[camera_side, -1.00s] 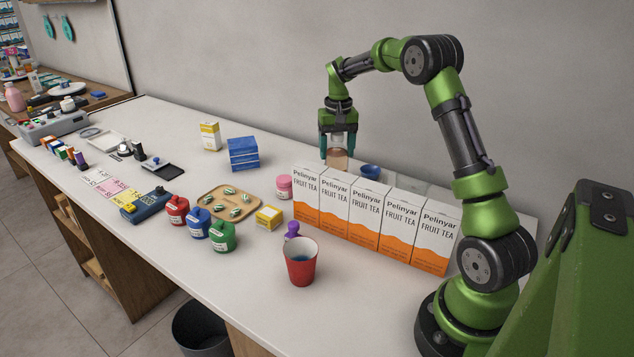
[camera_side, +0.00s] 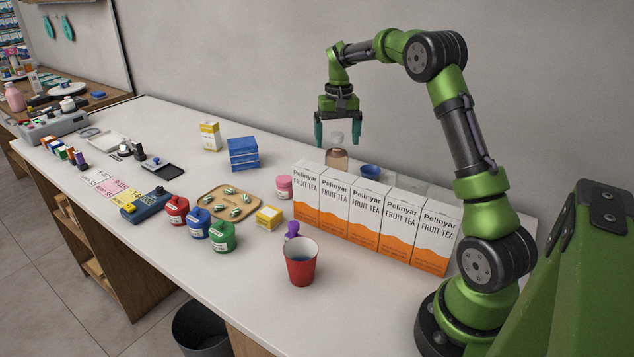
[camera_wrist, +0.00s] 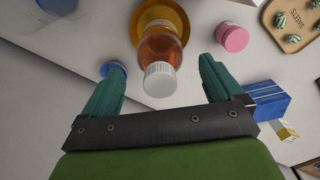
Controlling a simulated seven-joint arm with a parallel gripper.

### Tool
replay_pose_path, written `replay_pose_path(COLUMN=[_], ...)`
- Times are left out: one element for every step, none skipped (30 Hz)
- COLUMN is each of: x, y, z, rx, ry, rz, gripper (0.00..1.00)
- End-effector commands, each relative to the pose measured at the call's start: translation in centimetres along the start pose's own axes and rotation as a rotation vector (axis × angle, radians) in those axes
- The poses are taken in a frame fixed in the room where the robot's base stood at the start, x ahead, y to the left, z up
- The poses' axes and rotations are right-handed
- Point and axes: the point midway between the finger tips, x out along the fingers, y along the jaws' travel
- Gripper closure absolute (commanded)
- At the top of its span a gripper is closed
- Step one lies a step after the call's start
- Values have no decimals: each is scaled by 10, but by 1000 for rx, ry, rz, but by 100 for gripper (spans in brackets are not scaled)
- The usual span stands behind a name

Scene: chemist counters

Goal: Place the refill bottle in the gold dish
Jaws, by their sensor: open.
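The refill bottle (camera_side: 337,158), clear with amber liquid, stands upright behind the row of tea boxes. The wrist view shows the bottle (camera_wrist: 160,50) from above with its white ribbed cap toward me. The gold dish (camera_wrist: 184,16) surrounds the bottle's base in the wrist view, and the bottle appears to stand in it. The tea boxes hide the dish in the side view. My gripper (camera_side: 338,142) is open just above the bottle. Its two teal fingers are on either side of the cap with gaps between, touching nothing.
Several white and orange tea boxes (camera_side: 364,211) form a wall in front of the bottle. A blue cup (camera_side: 370,171) stands close to its right. A pink jar (camera_side: 284,187) and blue boxes (camera_side: 243,154) are to the left. A red cup (camera_side: 300,262) stands near the front edge.

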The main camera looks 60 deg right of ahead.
Motion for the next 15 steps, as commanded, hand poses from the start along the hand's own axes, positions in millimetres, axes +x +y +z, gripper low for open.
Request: replay_pose_path(x=[-13,-19,-29,-35,-41,-49,-54,-60,-66,-70,-73,-78,-80,-82,-85], y=[0,0,-1,-1,-1,-1,0,0,0,0,0,0,0,0,-1], z=[-1,-1,-1,-1,-1,-1,-1,-1,-1,-1,-1,-1,-1,0,1], rx=[0,0,0,0,-1,0,-1,0,1,0,0,0,0,-1,-4], ry=[6,5,6,5,5,5,4,5,3,3,2,2,2,1,2], rz=[1,0,-1,0,0,0,0,0,1,0,1,1,1,0,-1], gripper=[7,7,7,7,7,7,7,7,7,7,7,7,7,7,7])
